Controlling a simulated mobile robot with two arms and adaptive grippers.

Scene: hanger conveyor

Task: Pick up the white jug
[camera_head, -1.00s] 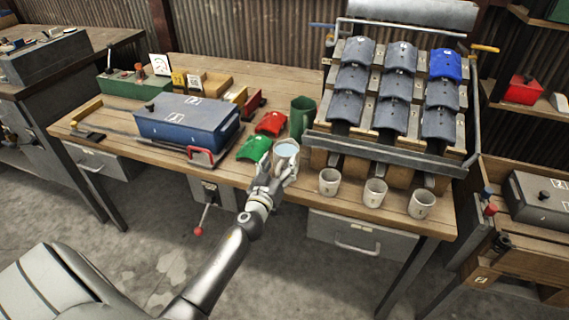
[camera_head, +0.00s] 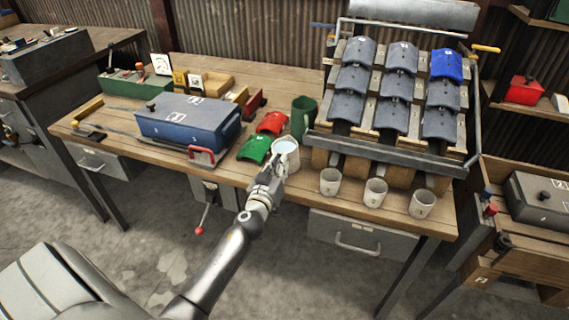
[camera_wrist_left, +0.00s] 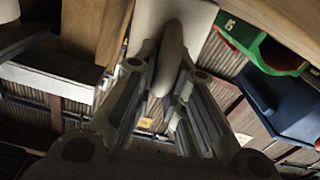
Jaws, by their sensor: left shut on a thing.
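The white jug (camera_head: 287,147) stands upright at the front of the workbench in the head view, its round open top showing pale blue inside. My left gripper (camera_head: 272,170) is at its near side and hides part of it. In the left wrist view, the fingers of my left gripper (camera_wrist_left: 166,78) are shut on the jug's handle, and the pale jug body (camera_wrist_left: 150,15) shows just beyond them. I cannot tell any gap between the jug and the bench. My right gripper is in no view.
White mugs (camera_head: 330,182) stand right of the jug, before a sloped rack (camera_head: 385,145) of grey tiles. Green (camera_head: 255,149) and red (camera_head: 271,122) curved pieces and a blue box (camera_head: 185,125) are to the left.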

